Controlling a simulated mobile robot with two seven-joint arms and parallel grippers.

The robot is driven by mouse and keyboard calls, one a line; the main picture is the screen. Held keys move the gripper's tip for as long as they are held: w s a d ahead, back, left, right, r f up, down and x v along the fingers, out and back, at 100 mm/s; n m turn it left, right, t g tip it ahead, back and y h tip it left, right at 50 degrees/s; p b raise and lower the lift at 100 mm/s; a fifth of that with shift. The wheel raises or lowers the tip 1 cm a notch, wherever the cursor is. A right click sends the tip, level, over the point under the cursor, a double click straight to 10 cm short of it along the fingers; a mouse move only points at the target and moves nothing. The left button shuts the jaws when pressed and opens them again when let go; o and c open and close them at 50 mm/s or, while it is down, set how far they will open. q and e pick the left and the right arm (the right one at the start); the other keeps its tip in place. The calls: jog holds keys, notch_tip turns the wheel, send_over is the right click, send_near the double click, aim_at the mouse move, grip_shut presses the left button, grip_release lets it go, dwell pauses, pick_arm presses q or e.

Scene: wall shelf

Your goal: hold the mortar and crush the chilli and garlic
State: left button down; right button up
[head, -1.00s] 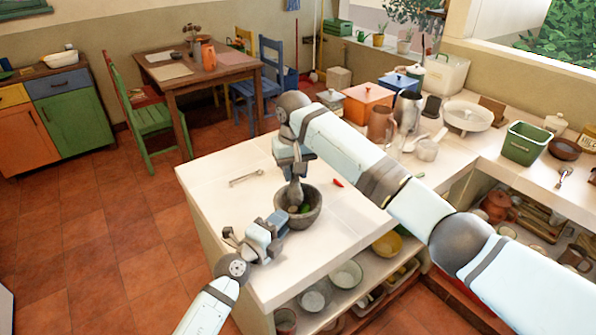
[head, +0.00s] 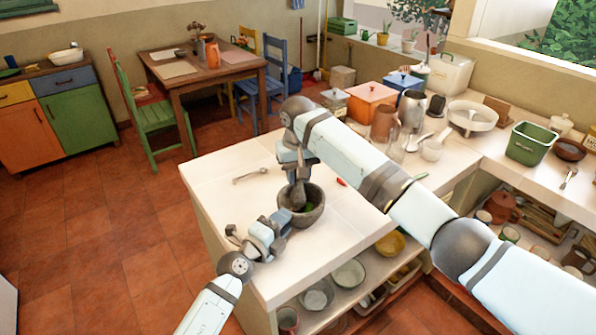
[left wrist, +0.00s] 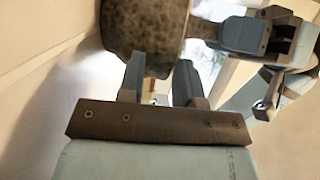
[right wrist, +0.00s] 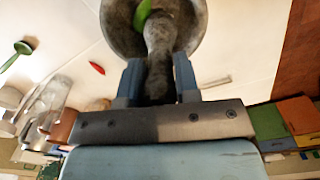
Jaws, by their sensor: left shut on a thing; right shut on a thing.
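The grey stone mortar (head: 315,213) stands on the white counter; its speckled wall fills the top of the left wrist view (left wrist: 135,35). My left gripper (head: 280,223) is shut on the mortar's side. My right gripper (head: 297,174) is above the mortar, shut on the upper part of the grey pestle (head: 299,196). The pestle reaches down into the bowl, as the right wrist view shows (right wrist: 158,38). A green chilli (right wrist: 142,14) lies in the bowl beside the pestle. A small red piece, seemingly a chilli (head: 341,182), lies on the counter right of the mortar. I cannot make out any garlic.
A metal utensil (head: 250,175) lies on the counter behind and left of the mortar. Jugs, canisters and a green bin (head: 530,143) stand on the counter at right. Bowls (head: 348,273) sit on shelves below. The counter's left part is clear.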

jog(key=shift+f, duration=0.5)
jog(key=shift+f, duration=0.45)
dwell(0.8)
jog(key=shift+r, duration=0.15)
jog(key=shift+r, duration=1.5)
jog(key=shift+f, duration=0.15)
jog(key=shift+f, duration=1.3)
jog(key=shift+s+f, duration=0.1)
jog(key=shift+f, duration=0.3)
dwell(0.8)
